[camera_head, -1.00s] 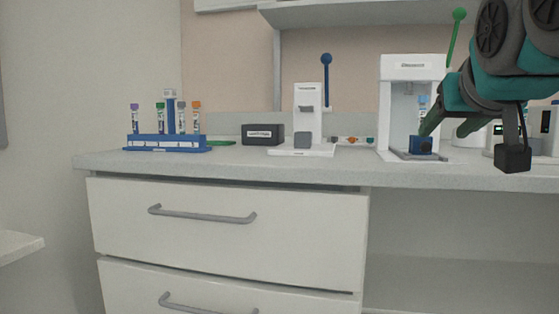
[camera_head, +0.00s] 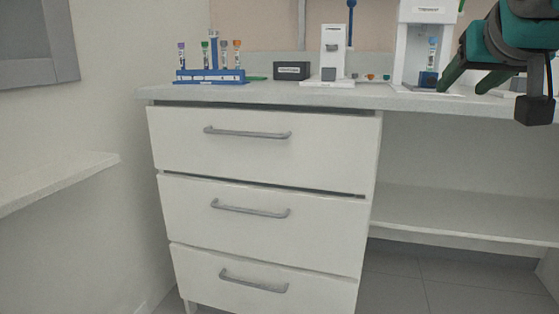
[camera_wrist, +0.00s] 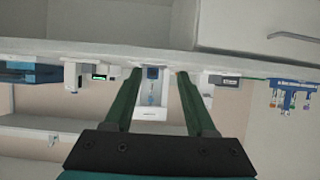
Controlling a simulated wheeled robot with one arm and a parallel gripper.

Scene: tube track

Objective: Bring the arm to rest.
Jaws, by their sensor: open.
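My gripper (camera_head: 460,90) is at the right of the head view, with its green fingers pointing down and left. It also shows in the wrist view (camera_wrist: 160,75), where the fingers are spread with nothing between their tips. In front of it, a white dispenser (camera_head: 411,50) stands on the counter. A capped tube (camera_head: 432,54) stands upright inside it above a blue holder (camera_head: 428,79). The dispenser (camera_wrist: 152,114) appears upside down beyond the fingers in the wrist view, with a visible gap to them.
A blue rack (camera_head: 210,77) with several capped tubes stands at the counter's left. A dark box (camera_head: 292,71) and a smaller white machine (camera_head: 332,50) stand between it and the dispenser. Closed drawers (camera_head: 262,143) are below the counter (camera_head: 300,95). More equipment (camera_wrist: 30,72) stands past the dispenser.

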